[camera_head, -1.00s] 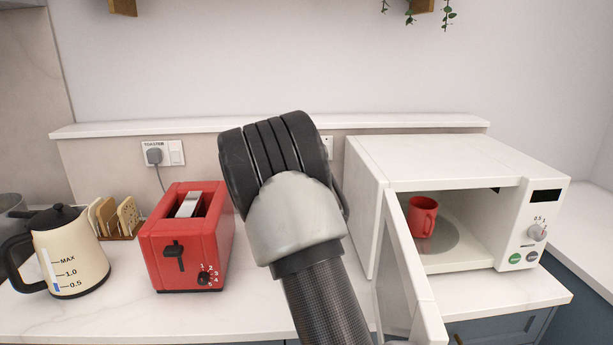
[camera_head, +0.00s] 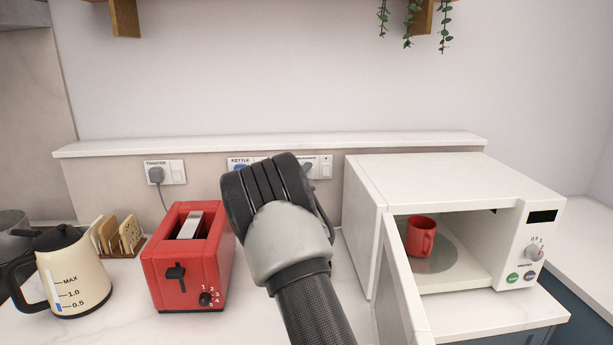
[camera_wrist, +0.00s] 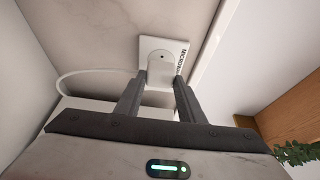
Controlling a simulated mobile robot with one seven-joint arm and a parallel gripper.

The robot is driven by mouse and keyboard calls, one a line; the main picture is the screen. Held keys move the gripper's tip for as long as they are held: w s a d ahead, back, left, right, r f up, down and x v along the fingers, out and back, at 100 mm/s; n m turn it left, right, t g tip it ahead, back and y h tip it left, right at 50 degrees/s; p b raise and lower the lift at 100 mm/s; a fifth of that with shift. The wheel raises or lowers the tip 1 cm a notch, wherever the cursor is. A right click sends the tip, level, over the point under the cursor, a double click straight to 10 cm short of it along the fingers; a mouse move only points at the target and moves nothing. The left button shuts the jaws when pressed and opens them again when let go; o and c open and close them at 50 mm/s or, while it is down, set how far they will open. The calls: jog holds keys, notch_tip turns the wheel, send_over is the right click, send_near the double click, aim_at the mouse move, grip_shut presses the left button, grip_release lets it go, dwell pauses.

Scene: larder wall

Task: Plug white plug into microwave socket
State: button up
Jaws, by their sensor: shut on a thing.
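The white plug (camera_wrist: 160,72) is between the two fingers of my gripper (camera_wrist: 159,84) in the wrist view, and my gripper is shut on it. The plug is at the face of the white microwave socket (camera_wrist: 152,43), whose label is partly covered. I cannot tell whether its pins are fully in. A white cable (camera_wrist: 85,74) curves off to the left. In the head view the socket's plate (camera_head: 325,168) shows partly behind my wrist, which hides the fingers and plug. The white microwave (camera_head: 450,175) stands at right, door open, with a red mug (camera_head: 420,236) inside.
The toaster socket (camera_head: 177,172) holds a grey plug. The kettle socket (camera_head: 238,161) is partly covered by my wrist. A red toaster (camera_head: 187,255), a cream kettle (camera_head: 75,270) and a toast rack (camera_head: 120,238) stand at left. A ledge (camera_head: 270,145) runs above the sockets. The microwave door (camera_head: 400,285) juts forward.

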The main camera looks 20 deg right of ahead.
jog(key=shift+w+d, duration=0.15)
jog(key=shift+w, duration=0.35)
jog(key=shift+f+b, duration=0.1)
jog(key=shift+b, duration=1.25)
dwell(1.6)
jog(key=shift+w+d, duration=0.1)
jog(key=shift+w, duration=0.35)
dwell(0.5)
jog(key=o, duration=1.1)
jog(key=shift+c, duration=0.2)
jog(key=v, duration=1.7)
jog(key=shift+s+b, duration=0.15)
jog(key=shift+b, duration=0.3)
